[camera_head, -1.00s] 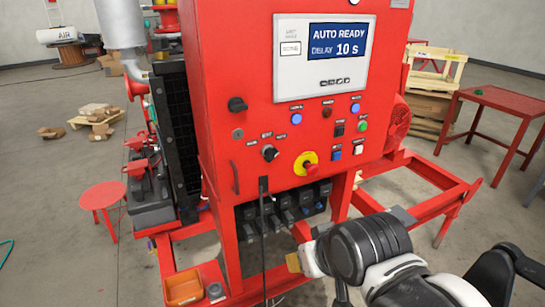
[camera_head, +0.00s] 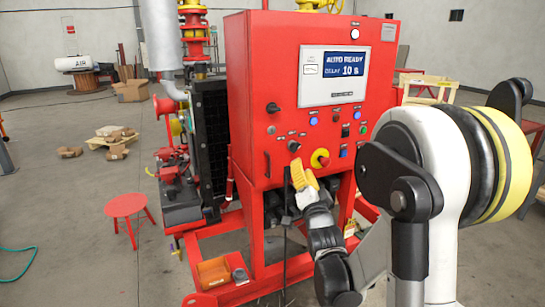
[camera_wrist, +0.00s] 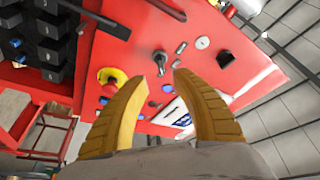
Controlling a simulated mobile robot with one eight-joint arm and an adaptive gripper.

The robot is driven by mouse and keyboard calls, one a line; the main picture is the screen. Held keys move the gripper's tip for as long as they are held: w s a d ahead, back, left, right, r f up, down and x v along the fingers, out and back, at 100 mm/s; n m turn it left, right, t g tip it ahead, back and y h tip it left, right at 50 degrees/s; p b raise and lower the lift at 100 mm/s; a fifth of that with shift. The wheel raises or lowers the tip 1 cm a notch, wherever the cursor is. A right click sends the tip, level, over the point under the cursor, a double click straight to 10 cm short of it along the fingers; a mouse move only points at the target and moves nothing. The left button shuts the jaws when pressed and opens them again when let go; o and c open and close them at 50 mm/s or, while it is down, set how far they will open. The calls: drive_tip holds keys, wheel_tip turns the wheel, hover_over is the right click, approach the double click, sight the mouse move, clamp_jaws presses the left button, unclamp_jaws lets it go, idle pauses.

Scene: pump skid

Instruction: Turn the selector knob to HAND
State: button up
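The selector knob (camera_head: 294,146) is a small dark knob on the front of the red control panel (camera_head: 262,60), left of the yellow-and-red emergency stop (camera_head: 320,158). Small labels sit above it, too small to read. My gripper (camera_head: 302,168) has yellow fingers and is just below the knob in the head view. In the wrist view my gripper (camera_wrist: 162,78) is open, with a clear gap between the fingertips. The selector knob (camera_wrist: 160,62) shows in that gap, apart from both fingers as far as I can tell. Its exact pointer direction is unclear.
A black rotary handle (camera_head: 273,107) and a round grey lock (camera_head: 271,129) are up and left of the knob. Lit buttons and a display (camera_head: 344,68) reading AUTO READY, DELAY 10 s are on the same panel. A red stool (camera_head: 126,205) stands left.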

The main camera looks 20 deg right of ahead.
sight(296, 149)
drive_tip(key=b+x, duration=0.1)
drive_tip(key=x, duration=0.9)
drive_tip(key=shift+w+d+r, duration=0.1)
drive_tip(key=shift+w+r, duration=0.05)
drive_tip(key=shift+w, duration=0.2)
drive_tip(key=shift+s, duration=0.1)
clamp_jaws()
drive_tip(key=shift+r, duration=0.1)
